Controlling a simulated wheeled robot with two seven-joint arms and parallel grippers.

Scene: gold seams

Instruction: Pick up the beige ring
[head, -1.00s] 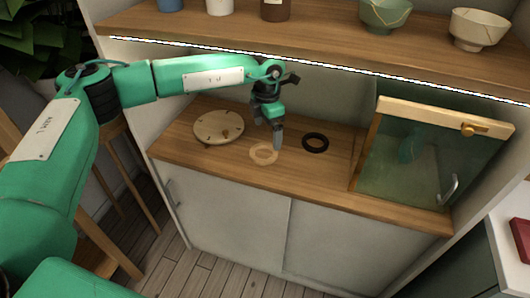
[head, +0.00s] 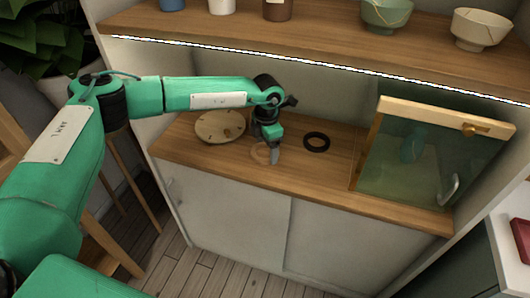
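The beige ring (head: 259,154) lies flat on the wooden counter, left of a black ring (head: 316,142). My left gripper (head: 273,156) points down at the beige ring's right side and hides part of it. The fingers look close to the ring, but I cannot tell whether they touch it or how far apart they are. My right gripper is not in view.
A round beige plate (head: 219,126) lies left of the rings. A glass-fronted box (head: 430,165) with a wooden top stands at the counter's right. A shelf (head: 320,45) with cups and bowls hangs above. The counter's front strip (head: 330,188) is clear.

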